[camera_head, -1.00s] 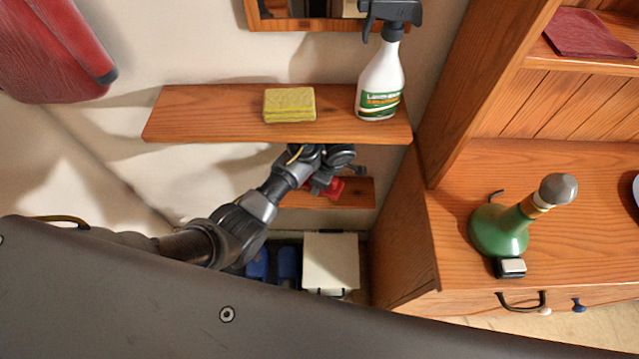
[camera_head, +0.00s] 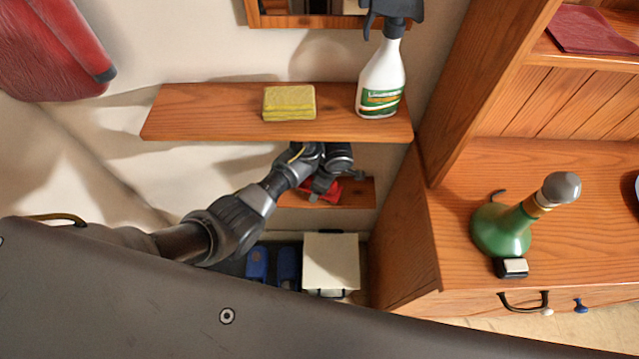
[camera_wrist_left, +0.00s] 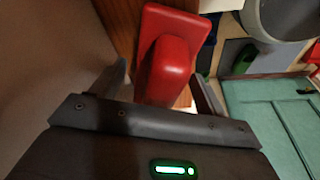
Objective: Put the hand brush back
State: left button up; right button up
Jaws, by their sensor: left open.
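A red object (camera_head: 330,191), apparently the hand brush, rests on the small lower wooden shelf (camera_head: 357,193). In the left wrist view the red brush (camera_wrist_left: 168,65) shows a rounded raised body on a flat red base; any bristles are hidden. My left gripper (camera_head: 322,188) is at the lower shelf, over the red brush and partly covering it. In the left wrist view my left gripper (camera_wrist_left: 161,86) is open, with one finger on each side of the brush's raised part. Contact cannot be told. My right gripper is not in view.
The upper shelf (camera_head: 200,115), just above my left wrist, holds a yellow sponge (camera_head: 289,103) and a spray bottle (camera_head: 381,85). Blue items (camera_head: 258,264) and a cream box (camera_head: 331,262) are below. A wooden cabinet (camera_head: 402,235) bounds the right side.

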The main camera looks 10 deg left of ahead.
pick_arm(q)
jog(key=shift+r, duration=0.3)
jog(key=p+v, duration=0.1)
jog(key=v, duration=0.6)
jog(key=shift+r, duration=0.1)
